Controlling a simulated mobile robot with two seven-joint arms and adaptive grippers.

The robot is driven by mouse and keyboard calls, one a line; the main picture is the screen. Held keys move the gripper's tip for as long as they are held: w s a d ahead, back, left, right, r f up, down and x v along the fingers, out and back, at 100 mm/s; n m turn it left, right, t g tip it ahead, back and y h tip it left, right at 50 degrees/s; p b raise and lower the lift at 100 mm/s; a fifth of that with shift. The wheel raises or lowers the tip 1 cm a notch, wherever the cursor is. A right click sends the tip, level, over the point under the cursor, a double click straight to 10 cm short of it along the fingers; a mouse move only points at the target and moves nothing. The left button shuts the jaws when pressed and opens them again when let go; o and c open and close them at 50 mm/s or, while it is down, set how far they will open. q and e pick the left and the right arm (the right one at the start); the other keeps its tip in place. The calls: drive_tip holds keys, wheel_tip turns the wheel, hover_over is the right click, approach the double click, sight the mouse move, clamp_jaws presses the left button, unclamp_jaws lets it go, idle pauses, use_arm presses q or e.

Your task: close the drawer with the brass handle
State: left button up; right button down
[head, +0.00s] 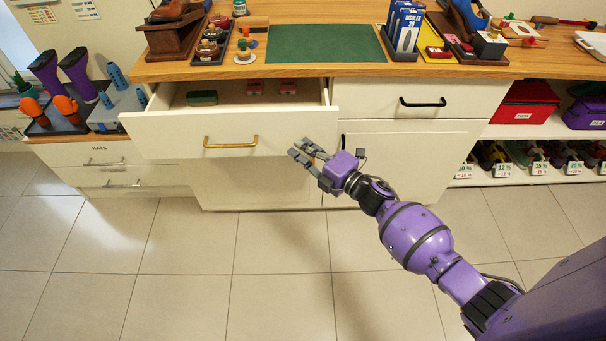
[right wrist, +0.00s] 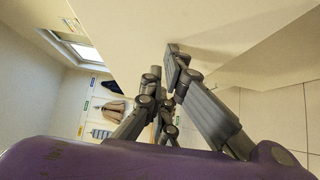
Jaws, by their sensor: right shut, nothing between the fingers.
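The cream drawer (head: 165,126) with the brass handle (head: 230,143) is pulled out from under the counter at the left. Its open top shows a dark green item (head: 201,98) and small pink-labelled items (head: 288,87) inside. My right gripper (head: 298,154) is shut and empty, just in front of the right part of the drawer front, to the right of the brass handle. In the right wrist view, the fingertips (right wrist: 172,62) are close to a cream panel; I cannot tell whether they touch it. My left gripper is not in view.
A closed drawer with a black handle (head: 422,102) is at the right. The wooden counter (head: 300,20) carries a green mat (head: 325,44), stamps and boxes. The tiled floor (head: 270,270) in front is clear.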

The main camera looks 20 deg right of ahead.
drive_tip(key=w+d+b, duration=0.1)
drive_tip(key=w+b, duration=0.1)
drive_tip(key=w, duration=0.2)
drive_tip(key=w+d+b, duration=0.2)
drive_tip(key=w+b, duration=0.1)
drive_tip(key=w, duration=0.2)
drive_tip(key=w+d+b, duration=0.1)
drive_tip(key=w+b, duration=0.2)
drive_tip(key=w, duration=0.2)
drive_tip(key=shift+w+d+f, duration=0.15)
drive_tip(key=shift+d+f, duration=0.05)
drive_tip(key=shift+d, duration=0.15)
drive_tip(key=shift+w+d+r+b, duration=0.15)
drive_tip(key=shift+w+d+b, duration=0.05)
drive_tip(key=shift+w+b, duration=0.45)
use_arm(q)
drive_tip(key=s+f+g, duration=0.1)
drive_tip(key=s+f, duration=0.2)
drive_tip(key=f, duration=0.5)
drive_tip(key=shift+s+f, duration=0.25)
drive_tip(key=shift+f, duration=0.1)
use_arm(e)
drive_tip(key=shift+w+r, duration=0.1)
drive_tip(key=shift+r, duration=0.15)
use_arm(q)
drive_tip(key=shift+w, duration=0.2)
use_arm(e)
drive_tip(key=shift+d, duration=0.1)
